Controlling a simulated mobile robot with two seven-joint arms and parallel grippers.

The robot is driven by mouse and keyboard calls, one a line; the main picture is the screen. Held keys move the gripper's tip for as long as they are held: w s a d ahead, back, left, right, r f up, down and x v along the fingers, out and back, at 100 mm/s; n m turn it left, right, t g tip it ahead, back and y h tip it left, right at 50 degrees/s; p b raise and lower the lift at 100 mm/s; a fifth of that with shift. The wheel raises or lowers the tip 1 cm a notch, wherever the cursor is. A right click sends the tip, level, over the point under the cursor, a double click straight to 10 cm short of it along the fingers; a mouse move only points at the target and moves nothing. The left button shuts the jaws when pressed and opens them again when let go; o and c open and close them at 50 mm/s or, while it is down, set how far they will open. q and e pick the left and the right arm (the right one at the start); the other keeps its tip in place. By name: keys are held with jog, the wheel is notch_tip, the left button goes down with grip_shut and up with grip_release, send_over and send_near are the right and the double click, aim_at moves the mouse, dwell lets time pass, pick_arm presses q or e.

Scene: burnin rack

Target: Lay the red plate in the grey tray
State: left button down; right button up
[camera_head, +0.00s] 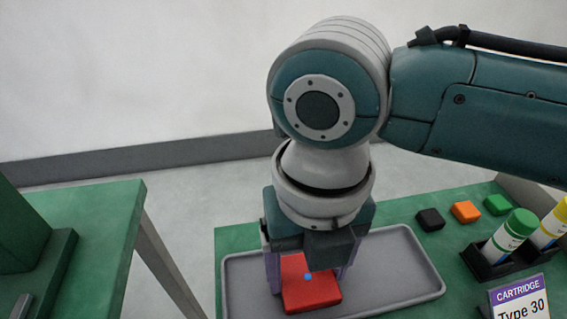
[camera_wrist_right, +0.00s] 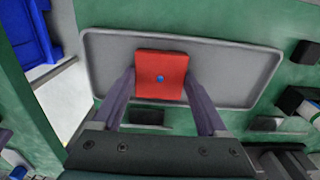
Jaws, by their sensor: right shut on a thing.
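The red plate (camera_head: 311,285) is a flat square with a small blue dot on top. My right gripper (camera_head: 308,277) comes from above and is shut on it, one purple-grey finger on each side. In the right wrist view the plate (camera_wrist_right: 161,76) sits between the two fingertips, over the left part of the tray. The grey tray (camera_head: 405,282) is a shallow rectangle with a raised rim and looks otherwise empty; it also shows in the right wrist view (camera_wrist_right: 235,72). I cannot tell whether the plate touches the tray floor. My left gripper is out of view.
Black (camera_head: 430,219), orange (camera_head: 465,211) and green (camera_head: 497,204) blocks lie behind the tray at right. A dark rack holds a green-capped cartridge (camera_head: 509,239) and a yellow one (camera_head: 552,226), with a "Type 30" sign (camera_head: 519,299). A separate green table (camera_head: 90,235) stands left, across a gap.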

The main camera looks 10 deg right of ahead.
aim_at(307, 276)
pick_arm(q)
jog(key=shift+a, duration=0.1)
pick_arm(e)
jog(key=shift+f, duration=0.15)
jog(key=o, duration=1.4)
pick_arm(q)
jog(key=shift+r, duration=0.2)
pick_arm(e)
jog(key=shift+r, duration=0.6)
pick_arm(q)
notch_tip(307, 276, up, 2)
jog(key=p, duration=0.2)
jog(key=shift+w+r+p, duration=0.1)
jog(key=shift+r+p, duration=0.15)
jog(key=shift+p, duration=0.15)
pick_arm(e)
notch_tip(307, 276, up, 11)
jog(key=shift+r, duration=0.15)
